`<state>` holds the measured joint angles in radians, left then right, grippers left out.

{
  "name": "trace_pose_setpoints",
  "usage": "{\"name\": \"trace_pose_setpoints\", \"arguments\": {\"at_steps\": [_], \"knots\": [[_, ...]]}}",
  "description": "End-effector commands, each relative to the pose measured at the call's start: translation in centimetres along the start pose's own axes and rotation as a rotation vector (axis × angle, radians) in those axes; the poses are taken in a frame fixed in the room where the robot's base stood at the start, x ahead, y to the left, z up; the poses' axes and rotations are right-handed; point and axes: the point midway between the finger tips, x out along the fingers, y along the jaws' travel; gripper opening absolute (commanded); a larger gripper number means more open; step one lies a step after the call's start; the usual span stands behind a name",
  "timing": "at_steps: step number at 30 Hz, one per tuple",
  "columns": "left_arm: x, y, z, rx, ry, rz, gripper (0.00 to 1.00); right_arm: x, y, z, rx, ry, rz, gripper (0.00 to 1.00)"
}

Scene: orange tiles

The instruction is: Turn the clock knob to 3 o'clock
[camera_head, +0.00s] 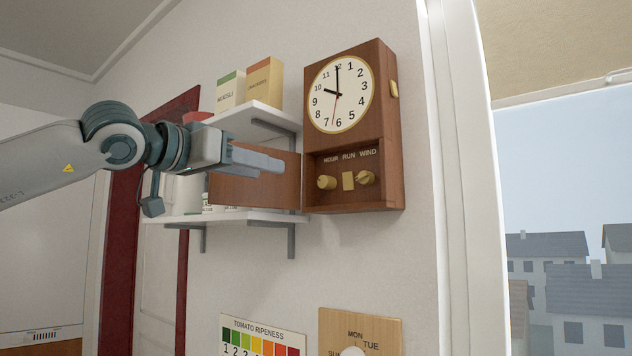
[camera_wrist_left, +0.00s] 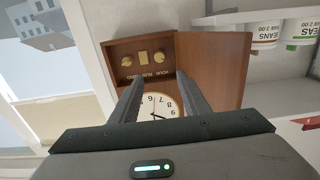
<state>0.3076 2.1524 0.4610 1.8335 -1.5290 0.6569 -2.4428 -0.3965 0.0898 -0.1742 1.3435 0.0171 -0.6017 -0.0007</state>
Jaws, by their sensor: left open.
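The wooden wall clock (camera_head: 391,140) has a white dial (camera_head: 340,92) with its short hand near 10, its long hand at 12 and a thin red hand near 6. Below the dial, its compartment holds a brass knob under HOUR (camera_head: 326,182), a RUN piece (camera_head: 348,181) and a knob under WIND (camera_head: 365,178). The compartment's door (camera_head: 240,188) stands open to the left. My left gripper (camera_head: 272,163) is open and empty, left of the knobs and before the door. In the left wrist view the HOUR knob (camera_wrist_left: 158,58) appears upside down beyond the fingers. My right gripper is not in view.
White shelves (camera_head: 250,216) with boxes (camera_head: 264,82) and cans stand left of the clock, behind the open door. A window frame (camera_head: 462,150) is to the right. A tomato chart (camera_head: 262,338) and a wooden day dial (camera_head: 388,330) hang below.

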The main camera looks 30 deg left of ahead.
Motion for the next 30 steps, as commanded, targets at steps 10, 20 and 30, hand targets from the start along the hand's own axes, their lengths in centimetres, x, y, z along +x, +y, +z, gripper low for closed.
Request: {"name": "trace_pose_setpoints", "arguments": {"at_steps": [10,20,30], "knots": [[4.0,0.0,0.0,0.000,-0.004,-0.001,0.42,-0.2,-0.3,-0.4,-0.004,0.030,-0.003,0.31],[8.9,0.0,0.0,0.000,-0.003,0.000,0.42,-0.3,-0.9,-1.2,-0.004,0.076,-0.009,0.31],[13.8,0.0,0.0,0.001,-0.004,0.000,0.42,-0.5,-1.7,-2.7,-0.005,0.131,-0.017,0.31]]}}
